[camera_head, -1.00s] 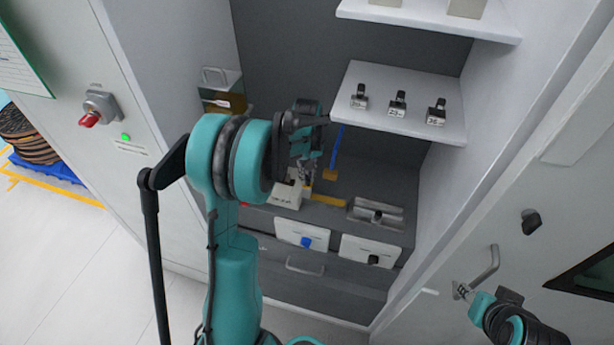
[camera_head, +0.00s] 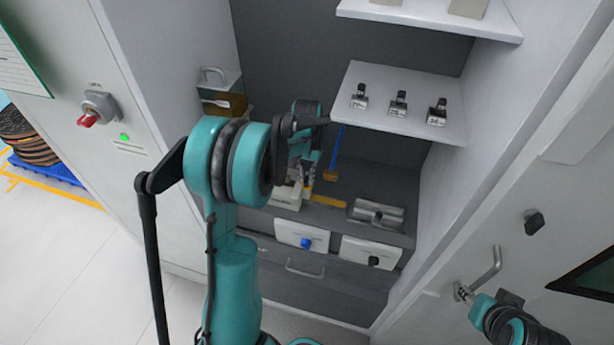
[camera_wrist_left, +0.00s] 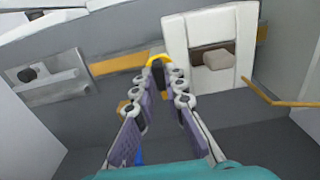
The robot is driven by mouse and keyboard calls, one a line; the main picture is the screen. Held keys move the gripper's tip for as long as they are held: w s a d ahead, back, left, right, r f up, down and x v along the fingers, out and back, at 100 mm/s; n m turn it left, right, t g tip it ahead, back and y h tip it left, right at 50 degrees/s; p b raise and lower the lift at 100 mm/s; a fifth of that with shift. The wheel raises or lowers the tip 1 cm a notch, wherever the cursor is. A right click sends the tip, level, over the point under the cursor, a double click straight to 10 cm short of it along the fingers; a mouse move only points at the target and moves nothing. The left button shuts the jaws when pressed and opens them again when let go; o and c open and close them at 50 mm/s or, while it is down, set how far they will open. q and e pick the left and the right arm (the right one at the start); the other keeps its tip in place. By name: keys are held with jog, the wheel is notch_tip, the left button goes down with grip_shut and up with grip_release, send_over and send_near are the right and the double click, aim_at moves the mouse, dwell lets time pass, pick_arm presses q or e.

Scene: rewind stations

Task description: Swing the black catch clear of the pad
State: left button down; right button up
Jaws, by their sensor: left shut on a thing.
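My left gripper (camera_head: 308,182) reaches down into the cabinet recess, beside a small white fixture (camera_head: 287,197). In the left wrist view its fingertips (camera_wrist_left: 160,75) come together on a small black piece with a yellow top, which looks like the black catch (camera_wrist_left: 158,69). The fixture (camera_wrist_left: 179,40) stands just right of the fingertips there. A tan block, probably the pad (camera_wrist_left: 216,58), sits in its opening, apart from the fingers. In the head view my own gripper and arm hide much of the catch. My right gripper (camera_head: 464,292) is at a door handle; its jaws are too small to judge.
A shelf (camera_head: 365,118) with several small labelled clips overhangs the recess. A grey metal block (camera_head: 376,215) lies right of the fixture, with two white panels with knobs (camera_head: 301,235) below. An amber-fronted box (camera_head: 221,92) stands at the left wall. A blue-handled brush (camera_head: 335,160) hangs behind.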

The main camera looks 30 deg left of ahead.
aim_at(307, 179)
dwell(0.3)
pick_arm(q)
jog(key=c, duration=1.6)
grip_release()
jog(key=shift+r, duration=0.15)
notch_tip(307, 179, up, 12)
jog(key=shift+f, duration=0.1)
jog(key=shift+f, duration=0.1)
